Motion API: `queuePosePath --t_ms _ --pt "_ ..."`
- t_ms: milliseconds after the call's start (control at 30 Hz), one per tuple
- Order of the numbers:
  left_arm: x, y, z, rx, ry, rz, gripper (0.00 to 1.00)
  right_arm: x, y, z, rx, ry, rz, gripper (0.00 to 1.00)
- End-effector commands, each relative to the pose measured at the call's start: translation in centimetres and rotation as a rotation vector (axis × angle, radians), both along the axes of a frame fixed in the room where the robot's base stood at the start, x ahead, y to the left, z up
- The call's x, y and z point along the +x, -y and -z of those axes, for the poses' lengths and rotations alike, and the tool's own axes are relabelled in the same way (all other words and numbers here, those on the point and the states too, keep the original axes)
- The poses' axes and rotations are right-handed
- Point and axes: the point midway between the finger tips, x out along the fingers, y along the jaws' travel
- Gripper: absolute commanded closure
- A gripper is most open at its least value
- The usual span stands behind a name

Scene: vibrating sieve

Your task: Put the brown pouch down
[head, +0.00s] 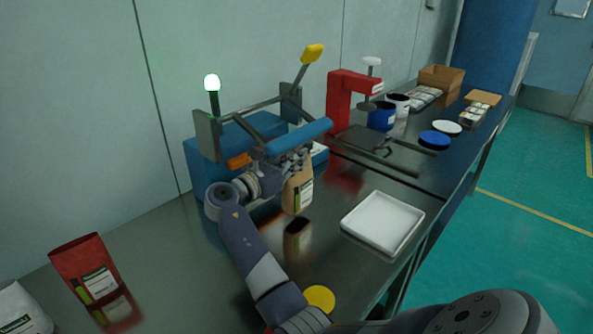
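The brown pouch (299,196) is upright over the steel bench in the middle of the head view, with a white and green label. My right gripper (297,165) is at its top edge, reaching in from the left, and appears shut on it. The fingertips are small and partly hidden against the blue machine. The pouch's dark reflection lies a little below its bottom edge, so it seems just above the bench; contact is hard to tell. My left gripper is not in view.
A white tray (382,224) lies right of the pouch. The blue sieve machine (196,165) stands behind, with a red stand (340,101) further right. A red pouch (88,268) stands at the left, and a yellow disc (319,298) shows beside my arm.

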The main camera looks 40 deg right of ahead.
Motion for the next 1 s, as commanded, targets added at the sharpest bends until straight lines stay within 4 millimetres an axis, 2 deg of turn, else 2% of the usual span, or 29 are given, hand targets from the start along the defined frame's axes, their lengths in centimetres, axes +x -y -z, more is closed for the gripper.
queuePosePath --t_ms 100,367,767,800,867,1000 --pt "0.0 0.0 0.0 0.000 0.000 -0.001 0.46 0.4 0.2 0.2 -0.001 0.000 0.000 1.00" --pt "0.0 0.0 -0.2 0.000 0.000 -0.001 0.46 0.3 0.2 3.4 -0.001 -0.002 0.000 1.00" --pt "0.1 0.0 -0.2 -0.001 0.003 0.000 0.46 0.3 0.2 3.8 -0.001 0.000 0.000 1.00" --pt "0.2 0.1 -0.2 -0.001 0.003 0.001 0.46 0.3 0.2 3.8 0.000 0.000 0.000 0.87" --pt "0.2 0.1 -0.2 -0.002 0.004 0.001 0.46 0.3 0.2 3.9 0.000 0.000 0.000 0.75" --pt "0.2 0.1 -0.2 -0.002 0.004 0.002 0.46 0.3 0.2 3.9 0.000 0.000 0.000 0.75"
